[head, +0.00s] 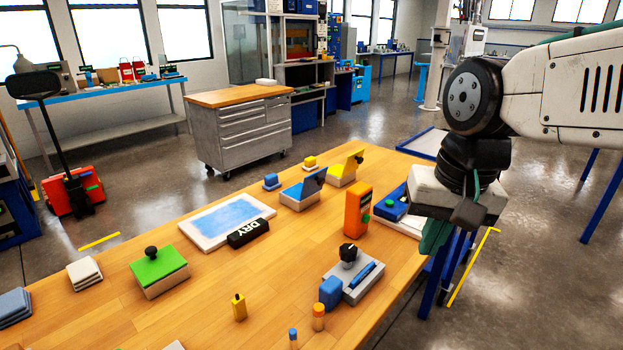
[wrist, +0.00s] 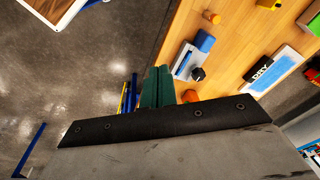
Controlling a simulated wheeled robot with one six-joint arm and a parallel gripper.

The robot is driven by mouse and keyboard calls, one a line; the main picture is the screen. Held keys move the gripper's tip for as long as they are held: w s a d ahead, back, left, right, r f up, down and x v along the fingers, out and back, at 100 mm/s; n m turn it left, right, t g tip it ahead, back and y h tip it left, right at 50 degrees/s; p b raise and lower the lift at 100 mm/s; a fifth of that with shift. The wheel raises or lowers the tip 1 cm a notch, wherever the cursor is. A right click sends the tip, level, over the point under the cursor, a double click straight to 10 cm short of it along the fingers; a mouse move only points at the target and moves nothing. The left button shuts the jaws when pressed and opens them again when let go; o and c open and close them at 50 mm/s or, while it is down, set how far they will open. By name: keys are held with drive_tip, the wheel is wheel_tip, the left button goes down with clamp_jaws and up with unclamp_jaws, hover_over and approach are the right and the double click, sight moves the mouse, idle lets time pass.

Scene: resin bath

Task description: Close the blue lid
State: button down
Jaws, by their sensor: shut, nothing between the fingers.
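The blue lid (head: 294,190) is on a small pale box (head: 300,205) in the middle of the table in the head view. Its right part rises at a tilt with a dark face, so it looks raised rather than flat. I cannot make out its knob. My gripper (head: 436,238) hangs beyond the table's right edge, well right of the blue lid and apart from it. In the wrist view the green fingers (wrist: 157,88) are together with nothing between them. The blue lid is not clearly visible in the wrist view.
A yellow lid (head: 346,168) stands tilted behind the blue one. A green-lidded box (head: 158,266), a DRY block (head: 248,232) and a grey knob unit (head: 352,284) share the table.

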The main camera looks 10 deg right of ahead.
drive_tip(key=w+d+f+m+t+y, duration=0.1)
drive_tip(key=w+d+f+m, duration=0.15)
drive_tip(key=w+m, duration=1.3)
drive_tip(key=w+d+f+m+t+y, duration=0.1)
drive_tip(key=w+f+m+t, duration=0.15)
drive_tip(key=w+m, duration=1.3)
drive_tip(key=w+a+f+n, duration=0.2)
drive_tip(key=w+f+n, duration=0.1)
drive_tip(key=w, duration=0.3)
drive_tip(key=w+a+f+n, duration=0.2)
drive_tip(key=w+f+n, duration=0.1)
drive_tip(key=w+f, duration=0.2)
drive_tip(key=shift+w+a+g, duration=0.35)
drive_tip(key=shift+w+a, duration=0.05)
drive_tip(key=shift+w, duration=0.7)
